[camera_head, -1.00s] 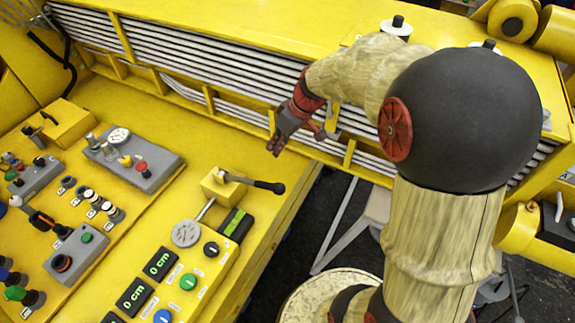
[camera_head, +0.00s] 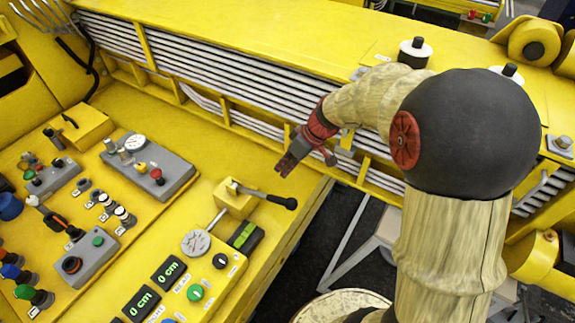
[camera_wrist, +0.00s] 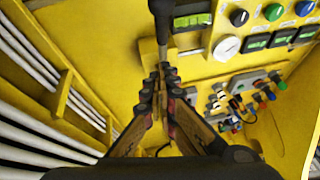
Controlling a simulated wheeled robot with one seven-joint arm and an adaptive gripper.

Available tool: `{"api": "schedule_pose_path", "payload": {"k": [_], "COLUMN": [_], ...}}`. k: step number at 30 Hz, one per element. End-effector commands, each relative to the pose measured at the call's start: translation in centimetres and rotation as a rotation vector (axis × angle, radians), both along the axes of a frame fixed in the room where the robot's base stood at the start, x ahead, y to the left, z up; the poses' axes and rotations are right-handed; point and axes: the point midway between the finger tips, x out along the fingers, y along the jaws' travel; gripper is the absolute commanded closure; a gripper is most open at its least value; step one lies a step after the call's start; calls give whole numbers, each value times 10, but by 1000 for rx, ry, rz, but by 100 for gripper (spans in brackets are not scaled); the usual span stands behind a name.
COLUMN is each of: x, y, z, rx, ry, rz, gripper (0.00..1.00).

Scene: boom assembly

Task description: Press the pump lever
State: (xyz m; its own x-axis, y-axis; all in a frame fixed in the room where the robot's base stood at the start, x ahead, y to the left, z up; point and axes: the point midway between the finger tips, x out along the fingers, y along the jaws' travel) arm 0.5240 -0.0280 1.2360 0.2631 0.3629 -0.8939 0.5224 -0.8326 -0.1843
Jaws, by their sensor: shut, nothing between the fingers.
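The pump lever (camera_head: 268,196) has a black handle and sticks out to the right from a yellow block (camera_head: 233,199) on the yellow console. In the wrist view the black handle (camera_wrist: 162,18) shows at the top middle, just beyond my fingertips. My gripper (camera_head: 282,171) is shut and empty, pointing down to the left, just above the lever's handle end in the head view. The shut fingers (camera_wrist: 166,72) fill the middle of the wrist view and overlap the lever's block. I cannot tell whether they touch the lever.
A round gauge (camera_head: 196,242) and a green-lit display (camera_head: 245,235) sit near the lever. Cm displays, coloured buttons and knobs cover the console to the left and below.

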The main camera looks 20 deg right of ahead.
Motion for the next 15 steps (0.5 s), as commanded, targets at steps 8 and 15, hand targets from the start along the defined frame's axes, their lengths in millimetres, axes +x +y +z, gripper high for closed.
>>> {"api": "schedule_pose_path", "payload": {"k": [8,15], "x": [14,3], "y": [21,19], "z": [-50,-79], "rx": [0,-1], "ry": [3,1], "rz": [1,-2], "gripper": [100,100]}}
